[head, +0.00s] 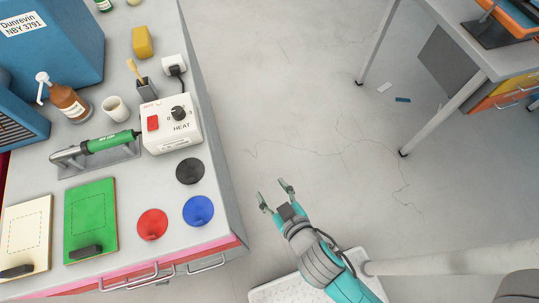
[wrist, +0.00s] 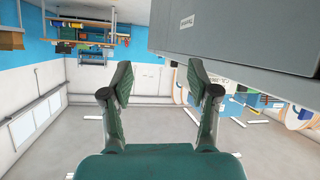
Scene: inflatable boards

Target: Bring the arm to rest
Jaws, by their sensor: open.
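My gripper (head: 275,193) is open and empty in the head view. It hangs over the bare grey floor, just right of the workbench edge. In the wrist view my gripper (wrist: 160,80) has its two fingers spread, with nothing between them. My arm comes in from the lower right of the head view.
A second table (head: 505,62) stands upper right. Open floor (head: 310,100) lies between.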

